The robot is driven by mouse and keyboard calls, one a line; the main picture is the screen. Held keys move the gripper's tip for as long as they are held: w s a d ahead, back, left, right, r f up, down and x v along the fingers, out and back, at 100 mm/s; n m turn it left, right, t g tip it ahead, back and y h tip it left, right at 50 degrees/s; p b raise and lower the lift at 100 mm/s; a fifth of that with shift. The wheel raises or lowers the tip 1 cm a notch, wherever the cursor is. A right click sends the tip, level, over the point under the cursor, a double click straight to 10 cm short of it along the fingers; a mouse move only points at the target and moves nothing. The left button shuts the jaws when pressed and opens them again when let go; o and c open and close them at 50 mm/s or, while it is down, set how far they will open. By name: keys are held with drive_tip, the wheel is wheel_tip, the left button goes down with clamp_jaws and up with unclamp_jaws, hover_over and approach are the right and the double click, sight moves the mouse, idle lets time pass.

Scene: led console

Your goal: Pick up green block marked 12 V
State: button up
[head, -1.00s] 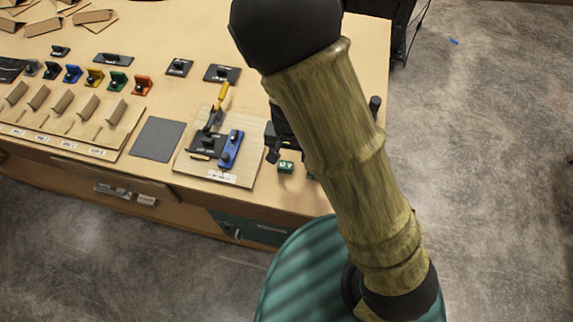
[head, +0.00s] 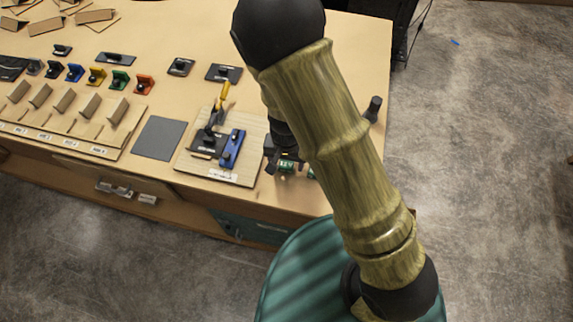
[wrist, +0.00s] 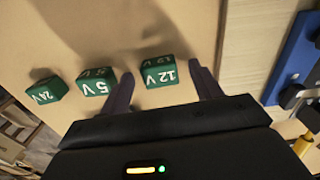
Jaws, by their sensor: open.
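The green block marked 12 V (wrist: 160,72) stands on the table in the wrist view, its label facing my camera. My gripper (wrist: 165,88) is open, with one dark finger on each side of this block. The right finger looks close to it; I cannot tell whether either touches. In the head view a green block (head: 287,166) shows at my gripper (head: 284,163), partly hidden by it. Two more green blocks, marked 5 V (wrist: 96,82) and 24 V (wrist: 46,90), stand to the left in the wrist view, the 5 V one just outside the left finger.
A wooden board (head: 248,172) with a blue bar (head: 232,149) and a yellow-handled lever (head: 224,92) lies left of my gripper. A grey mat (head: 158,138) and several coloured parts lie further left. The table's front edge is near the blocks.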

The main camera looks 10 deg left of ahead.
sight(286, 164)
drive_tip(key=c, duration=1.1)
drive_tip(key=shift+r, duration=0.15)
wheel_tip(286, 164, up, 10)
drive_tip(key=shift+f+p, duration=0.1)
drive_tip(key=shift+p, duration=0.4)
